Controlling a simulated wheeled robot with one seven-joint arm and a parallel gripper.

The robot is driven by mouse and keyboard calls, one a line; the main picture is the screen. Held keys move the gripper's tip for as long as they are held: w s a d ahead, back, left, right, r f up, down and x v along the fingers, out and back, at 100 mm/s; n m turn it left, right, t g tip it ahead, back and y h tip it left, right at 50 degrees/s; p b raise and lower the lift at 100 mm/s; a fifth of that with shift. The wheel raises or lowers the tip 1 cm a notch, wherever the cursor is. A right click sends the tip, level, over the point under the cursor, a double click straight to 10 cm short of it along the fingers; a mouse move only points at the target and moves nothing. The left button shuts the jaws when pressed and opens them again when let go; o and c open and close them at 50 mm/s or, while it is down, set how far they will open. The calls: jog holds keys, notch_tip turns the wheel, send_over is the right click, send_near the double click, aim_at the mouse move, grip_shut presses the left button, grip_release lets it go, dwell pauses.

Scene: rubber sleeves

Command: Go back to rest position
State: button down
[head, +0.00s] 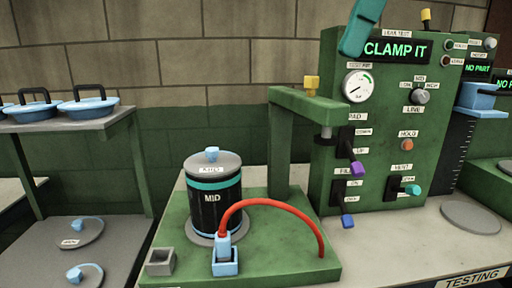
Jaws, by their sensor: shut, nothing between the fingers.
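My gripper (353,44) shows as a teal piece at the top edge, in front of the green test panel (325,85). It is shut and empty, and apart from the things below it. The rest of my arm is out of view. A black sleeve (208,212) with teal bands, marked MID, stands upright on a grey disc on the green base (178,225). A grey lid (228,160) with a blue knob is on top of it. A red hose (275,204) arcs to a blue plug in a blue socket in front of the sleeve.
The panel's display reads CLAMP IT. A gauge (356,86), a purple lever (357,168), a blue lever (348,221) and a teal lever (413,190) stick out. A green post with an overhanging arm (300,100) stands behind the sleeve.

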jog(key=w+d+f+m+t+h, duration=0.1)
jog(key=w+d+f+m, duration=0.1)
jog(key=d+f+m, duration=0.8)
jog(key=w+d+f+m+h, duration=0.1)
jog(key=w+d+f+m, duration=0.3)
jog(key=f, duration=0.9)
jog(key=s+d+f+m, duration=0.5)
jog(key=s+d+f, duration=0.2)
jog(key=f, duration=0.4)
jog(key=s+d+f+m+g+h, duration=0.1)
jog(key=s+d+f+m, duration=0.4)
jog(key=f, duration=0.6)
jog(key=s+d, duration=0.2)
jog(key=shift+s+d+h, duration=0.3)
jog(key=shift+s+d, duration=0.05)
